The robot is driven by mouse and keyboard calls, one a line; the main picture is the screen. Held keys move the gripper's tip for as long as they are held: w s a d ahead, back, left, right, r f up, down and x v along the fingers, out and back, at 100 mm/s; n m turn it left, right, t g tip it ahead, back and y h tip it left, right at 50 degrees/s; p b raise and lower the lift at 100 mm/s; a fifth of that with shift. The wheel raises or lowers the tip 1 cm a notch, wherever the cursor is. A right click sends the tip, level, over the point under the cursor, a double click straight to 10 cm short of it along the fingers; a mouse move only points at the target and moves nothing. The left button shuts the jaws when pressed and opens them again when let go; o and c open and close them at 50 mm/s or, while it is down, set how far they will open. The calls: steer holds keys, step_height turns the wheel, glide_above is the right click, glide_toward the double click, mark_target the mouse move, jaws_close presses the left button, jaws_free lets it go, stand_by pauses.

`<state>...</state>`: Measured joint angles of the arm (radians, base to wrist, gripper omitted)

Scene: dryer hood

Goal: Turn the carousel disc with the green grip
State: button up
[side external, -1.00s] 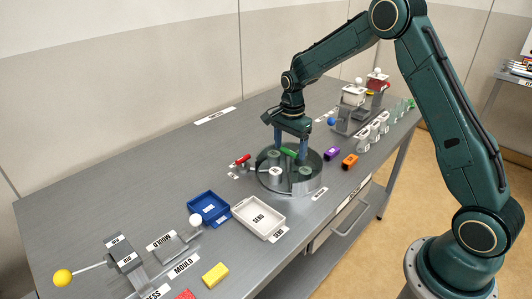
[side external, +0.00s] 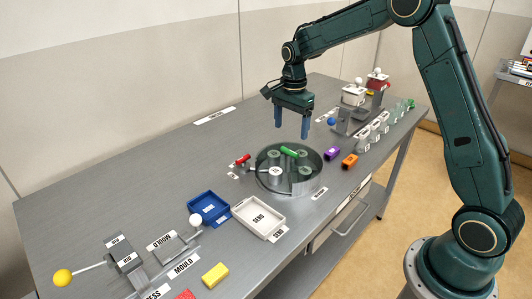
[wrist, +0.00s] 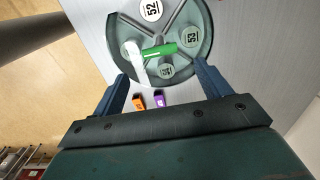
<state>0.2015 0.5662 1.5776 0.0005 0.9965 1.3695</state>
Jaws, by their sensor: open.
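The carousel disc (side external: 270,183) lies under a clear round dryer hood in the middle of the bench. It also shows in the wrist view (wrist: 190,20), with numbered round spots such as 52 and 53. The green grip (side external: 289,152) lies on top, near the disc's back side, and shows in the wrist view (wrist: 160,51) between the fingers' directions. My gripper (side external: 292,132) is open and empty, raised above the green grip, fingers pointing down and not touching it. Its blue fingers also show in the wrist view (wrist: 160,85).
A purple block (side external: 332,153) and an orange block (side external: 350,161) sit right of the disc. A white tray (side external: 240,212) and a blue tray (side external: 192,205) stand at front left. A red-handled lever (side external: 243,158) is left of the disc.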

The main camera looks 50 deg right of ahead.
step_height(320, 180, up, 7)
steer(key=shift+f, duration=0.2)
stand_by(0.5)
steer(key=s+a+r+n+t, duration=0.1)
steer(key=s+a+r+n, duration=0.2)
steer(key=s+r+n, duration=0.35)
steer(key=s+a+r+n+t, duration=0.2)
steer(key=s+a+r+n, duration=0.15)
steer(key=s, duration=0.55)
steer(key=s+a+f+n+t, duration=0.1)
steer(key=s+n, duration=0.3)
steer(key=s, duration=0.4)
steer(key=s+a+f+n+t, duration=0.1)
steer(key=s+a+f+n, duration=0.1)
steer(key=s+n, duration=0.2)
steer(key=s, duration=0.3)
steer(key=shift+s+a+t, duration=0.25)
steer(key=shift+s+t, duration=0.05)
steer(key=shift+s, duration=0.05)
